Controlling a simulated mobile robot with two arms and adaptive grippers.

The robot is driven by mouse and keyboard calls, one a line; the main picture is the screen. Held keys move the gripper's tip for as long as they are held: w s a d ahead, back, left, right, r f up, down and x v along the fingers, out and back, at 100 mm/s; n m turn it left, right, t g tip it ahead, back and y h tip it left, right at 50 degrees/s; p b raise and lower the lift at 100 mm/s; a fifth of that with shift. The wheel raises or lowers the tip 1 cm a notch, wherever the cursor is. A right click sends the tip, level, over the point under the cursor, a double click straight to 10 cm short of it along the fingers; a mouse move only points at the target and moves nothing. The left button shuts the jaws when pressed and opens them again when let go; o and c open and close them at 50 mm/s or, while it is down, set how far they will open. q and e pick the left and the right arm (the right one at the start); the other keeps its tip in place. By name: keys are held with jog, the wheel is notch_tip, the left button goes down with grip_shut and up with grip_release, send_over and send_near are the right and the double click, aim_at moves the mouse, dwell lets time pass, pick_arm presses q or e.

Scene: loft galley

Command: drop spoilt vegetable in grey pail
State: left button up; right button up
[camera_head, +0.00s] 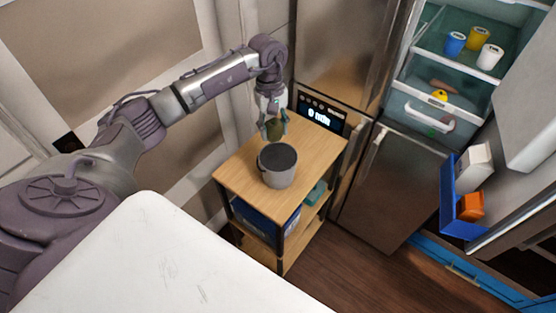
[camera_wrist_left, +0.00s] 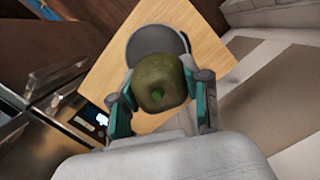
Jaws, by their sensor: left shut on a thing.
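The spoilt vegetable is a dull olive-green, blocky piece (camera_wrist_left: 158,82) with a small bright green spot, in the left wrist view. My left gripper (camera_wrist_left: 160,100) is shut on it, with teal fingers on both sides. In the head view my left gripper (camera_head: 273,127) is above the back part of a wooden cart, with the vegetable (camera_head: 274,130) between its fingers. The grey pail (camera_head: 279,172) stands upright on the cart top, just in front of and below the gripper. Its dark inside shows in the head view; in the wrist view the pail (camera_wrist_left: 150,38) is partly hidden behind the vegetable. My right gripper is not in view.
The wooden cart (camera_head: 240,172) has lower shelves with a blue bin (camera_head: 262,222). An open fridge (camera_head: 440,75) at the right holds cups and produce. A blue door bin (camera_head: 450,200) juts out. A white surface (camera_head: 150,255) fills the front left.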

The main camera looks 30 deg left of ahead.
pick_arm(q)
jog(key=shift+s+a+f, duration=0.15)
jog(key=shift+a+f, duration=0.05)
jog(key=shift+f, duration=0.1)
notch_tip(320, 180, down, 3)
jog(key=shift+r+b, duration=0.2)
jog(key=shift+b, duration=0.45)
jog(key=shift+f+b, duration=0.35)
jog(key=shift+f, duration=1)
jog(key=o, duration=1.2)
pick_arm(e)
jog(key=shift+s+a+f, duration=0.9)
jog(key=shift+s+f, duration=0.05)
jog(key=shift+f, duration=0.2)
